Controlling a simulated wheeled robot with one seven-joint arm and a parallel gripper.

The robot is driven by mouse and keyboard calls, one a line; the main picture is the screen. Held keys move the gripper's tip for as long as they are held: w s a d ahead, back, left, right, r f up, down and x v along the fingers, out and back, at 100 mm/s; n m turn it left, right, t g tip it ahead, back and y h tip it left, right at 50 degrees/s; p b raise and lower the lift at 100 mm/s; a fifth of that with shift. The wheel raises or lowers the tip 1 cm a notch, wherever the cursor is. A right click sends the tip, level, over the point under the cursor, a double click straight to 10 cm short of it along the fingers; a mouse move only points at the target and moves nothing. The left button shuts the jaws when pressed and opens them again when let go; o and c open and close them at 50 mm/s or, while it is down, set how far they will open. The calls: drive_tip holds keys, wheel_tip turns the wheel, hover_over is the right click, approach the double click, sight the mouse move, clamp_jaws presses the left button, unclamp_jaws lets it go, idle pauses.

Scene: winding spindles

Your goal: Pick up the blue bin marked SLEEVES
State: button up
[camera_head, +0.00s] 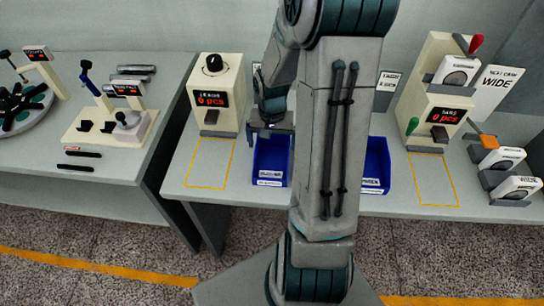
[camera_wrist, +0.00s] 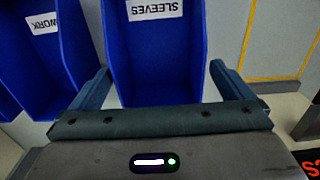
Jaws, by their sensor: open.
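The blue SLEEVES bin (camera_wrist: 155,60) is in the middle of the wrist view, its white label upside down there. In the head view I take it to be the blue bin (camera_head: 271,165) left of my arm, on the table, its label too small to read. My gripper (camera_head: 271,129) is over that bin's back part. In the wrist view my gripper (camera_wrist: 161,78) is open, with one finger on each side of the bin and the bin between them. I cannot tell whether the fingers touch its walls.
Another blue bin (camera_wrist: 68,50), its label ending in WORK, stands close beside in the wrist view. A blue bin (camera_head: 376,168) shows right of my arm. The LEADS dispenser (camera_head: 215,95) stands left, the BARS dispenser (camera_head: 440,105) right. My arm hides the table's middle.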

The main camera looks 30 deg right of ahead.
sight(273, 159)
drive_tip(key=shift+d+f, duration=0.1)
drive_tip(key=shift+f, duration=2.05)
drive_tip(key=c, duration=0.7)
drive_tip(key=shift+r, duration=0.2)
